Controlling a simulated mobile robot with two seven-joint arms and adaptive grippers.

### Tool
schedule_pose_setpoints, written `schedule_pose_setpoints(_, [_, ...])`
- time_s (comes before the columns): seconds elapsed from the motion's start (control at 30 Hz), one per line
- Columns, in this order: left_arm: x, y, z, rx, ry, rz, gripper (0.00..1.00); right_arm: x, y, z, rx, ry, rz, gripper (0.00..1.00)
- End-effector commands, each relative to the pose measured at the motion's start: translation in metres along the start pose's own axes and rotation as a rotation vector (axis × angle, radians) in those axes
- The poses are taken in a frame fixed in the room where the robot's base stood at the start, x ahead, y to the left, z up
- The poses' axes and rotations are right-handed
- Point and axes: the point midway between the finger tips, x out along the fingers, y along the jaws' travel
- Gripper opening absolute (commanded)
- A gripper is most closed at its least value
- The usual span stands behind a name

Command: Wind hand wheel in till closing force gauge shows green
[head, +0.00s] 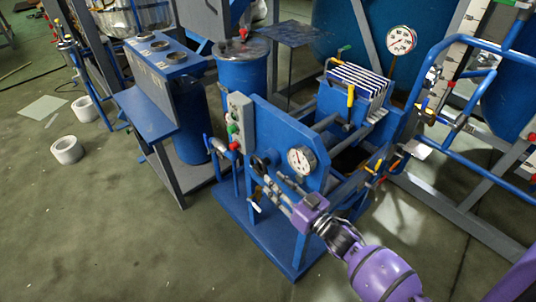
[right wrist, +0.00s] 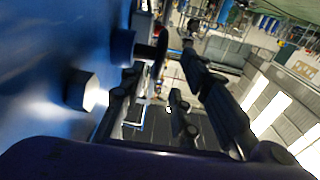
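The blue press has a dark hand wheel (head: 262,163) on its front end plate. The round white closing force gauge (head: 301,160) sits on the plate's top right; its needle and any green zone are too small to read. My right gripper (head: 269,187) reaches in from the lower right, its fingers just below and in front of the wheel. In the right wrist view its dark fingers (right wrist: 162,66) are spread apart. A dark curved part, apparently the wheel rim, shows near the fingertips; I cannot tell whether they touch it. My left gripper is not in view.
A grey button box (head: 240,122) stands left of the wheel on the press. White plates (head: 358,80) are stacked at its back, with another gauge (head: 401,40) behind. Blue pipe railing (head: 465,125) rises at right.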

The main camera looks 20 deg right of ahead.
Motion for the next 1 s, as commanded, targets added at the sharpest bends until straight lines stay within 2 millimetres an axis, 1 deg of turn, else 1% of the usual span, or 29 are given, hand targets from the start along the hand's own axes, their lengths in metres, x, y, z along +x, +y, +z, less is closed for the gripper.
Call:
schedule_pose_setpoints(0.03, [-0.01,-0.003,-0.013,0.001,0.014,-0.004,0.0,0.008,0.001,-0.016,-0.006,-0.006,-0.001,0.3])
schedule_pose_setpoints(0.1, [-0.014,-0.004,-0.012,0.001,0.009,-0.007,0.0,0.012,0.002,-0.017,-0.007,-0.021,0.0,0.3])
schedule_pose_setpoints(0.27, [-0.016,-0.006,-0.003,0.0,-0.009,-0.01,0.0,0.023,0.001,-0.011,-0.006,-0.034,0.0,0.3])
schedule_pose_setpoints(0.5, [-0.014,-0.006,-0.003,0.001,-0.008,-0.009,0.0,0.061,0.001,-0.008,-0.005,-0.035,0.001,0.3])
schedule_pose_setpoints(0.63, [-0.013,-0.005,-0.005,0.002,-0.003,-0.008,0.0,0.078,0.001,-0.007,-0.006,-0.036,0.001,0.3])
schedule_pose_setpoints(0.8, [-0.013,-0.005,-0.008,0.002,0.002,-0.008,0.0,0.088,0.001,-0.007,-0.005,-0.036,0.001,0.3])
schedule_pose_setpoints(1.0, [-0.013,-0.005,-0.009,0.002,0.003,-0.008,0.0,0.089,0.001,-0.007,-0.005,-0.036,0.001,0.3])
